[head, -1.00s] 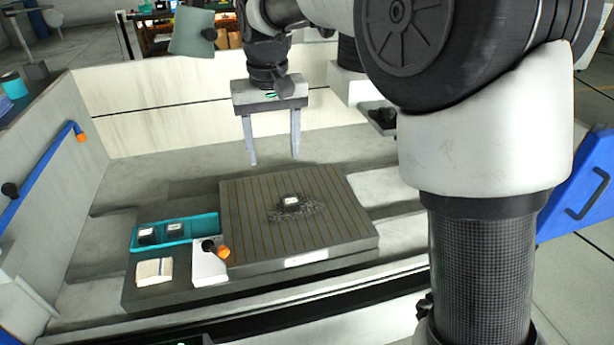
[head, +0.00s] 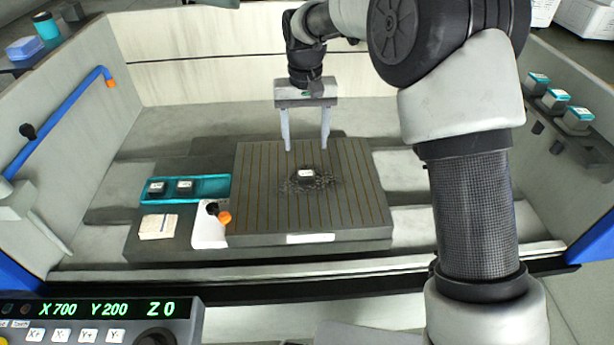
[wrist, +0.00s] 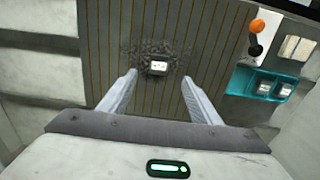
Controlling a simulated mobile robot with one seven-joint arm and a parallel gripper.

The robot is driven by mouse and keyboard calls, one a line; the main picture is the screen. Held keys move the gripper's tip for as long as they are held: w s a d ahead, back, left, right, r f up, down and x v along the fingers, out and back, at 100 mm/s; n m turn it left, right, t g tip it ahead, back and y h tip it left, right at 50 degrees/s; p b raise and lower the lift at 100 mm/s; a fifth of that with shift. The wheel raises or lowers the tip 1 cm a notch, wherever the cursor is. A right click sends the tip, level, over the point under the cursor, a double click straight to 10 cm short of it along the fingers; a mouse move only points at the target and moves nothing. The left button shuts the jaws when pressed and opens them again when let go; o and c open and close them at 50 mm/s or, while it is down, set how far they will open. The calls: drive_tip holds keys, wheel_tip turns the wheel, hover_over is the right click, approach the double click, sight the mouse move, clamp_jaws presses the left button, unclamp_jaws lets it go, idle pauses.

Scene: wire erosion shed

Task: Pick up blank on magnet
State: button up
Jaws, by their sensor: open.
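The blank (head: 305,174) is a small dark block with a white top, sitting on the magnet (head: 262,210), a grey striped plate. Dark grainy bits lie around the blank. My gripper (head: 306,149) is open and empty above the back part of the magnet, behind the blank in the head view. In the wrist view the blank (wrist: 157,66) lies beyond the fingertips, roughly centred between them, and my gripper (wrist: 158,76) is apart from it.
A teal tray (head: 212,188) with two dark blocks stands left of the magnet. A lever with an orange knob (head: 224,217) is at the magnet's left front corner. A folded cloth or pad (head: 158,226) lies nearby. Pale walls enclose the tank; a control panel (head: 100,312) is in front.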

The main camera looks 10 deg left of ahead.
hover_over(306, 173)
drive_tip(key=f, duration=0.5)
drive_tip(key=shift+s+d, duration=0.1)
drive_tip(key=shift+s, duration=0.3)
drive_tip(key=shift+w+f, duration=0.2)
drive_tip(key=shift+f, duration=1.3)
drive_tip(key=shift+w+f, duration=0.15)
drive_tip(key=shift+f, duration=1.3)
drive_tip(key=c, duration=1.4)
